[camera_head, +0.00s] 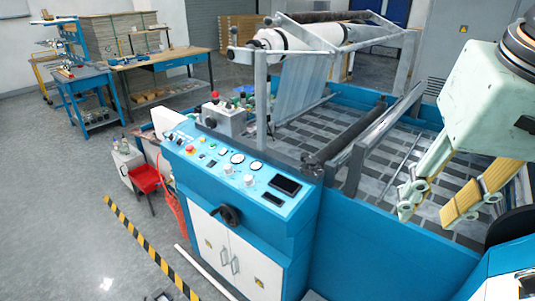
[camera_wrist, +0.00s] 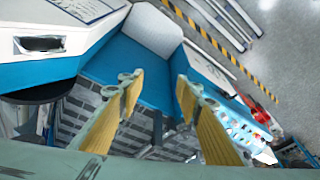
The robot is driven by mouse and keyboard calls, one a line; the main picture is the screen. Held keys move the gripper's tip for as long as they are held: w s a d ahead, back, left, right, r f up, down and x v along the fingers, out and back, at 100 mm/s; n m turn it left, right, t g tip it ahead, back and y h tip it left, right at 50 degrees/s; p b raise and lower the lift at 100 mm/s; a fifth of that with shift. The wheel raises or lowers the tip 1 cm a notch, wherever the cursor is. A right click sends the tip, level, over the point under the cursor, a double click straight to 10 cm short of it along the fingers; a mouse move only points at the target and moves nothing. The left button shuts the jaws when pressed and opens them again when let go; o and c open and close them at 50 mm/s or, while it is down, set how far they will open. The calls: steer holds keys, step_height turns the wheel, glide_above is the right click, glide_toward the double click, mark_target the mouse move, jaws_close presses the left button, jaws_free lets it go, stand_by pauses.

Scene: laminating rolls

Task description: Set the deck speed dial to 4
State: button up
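The blue control panel (camera_head: 205,160) is the sloped top of the laminator's cabinet, left of centre in the head view. It carries two pale round knobs (camera_head: 238,175), gauges, a red button and a dark display. Their labels and settings are too small to read, so I cannot tell which is the deck speed dial. My gripper (camera_head: 428,213) is open and empty at the right, over the machine's deck, well apart from the panel. In the wrist view my gripper (camera_wrist: 158,83) shows its two yellow-padded fingers spread, with part of the panel (camera_wrist: 240,125) right of them.
Rollers and a metal frame (camera_head: 262,100) rise behind the panel. A dark roller (camera_head: 350,130) and rail lie between my gripper and the panel. A black handwheel (camera_head: 229,215) sticks out of the cabinet front. The floor left of the striped line (camera_head: 150,246) is mostly clear.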

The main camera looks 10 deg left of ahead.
steer(key=w+a+r+m+g+p, duration=0.1)
steer(key=w+a+r+p, duration=0.15)
steer(key=w, duration=0.55)
steer(key=w+a+r+p, duration=0.1)
steer(key=w+a+p, duration=0.1)
steer(key=w+a, duration=0.35)
steer(key=m+g+p, duration=0.2)
steer(key=m+p, duration=0.1)
steer(key=p, duration=1)
glide_above(248, 177)
step_height(248, 177, down, 20)
steer(key=shift+r, duration=0.15)
steer(key=shift+f+p, duration=0.55)
steer(key=shift+f, duration=6.3)
steer(key=shift+c, duration=0.7)
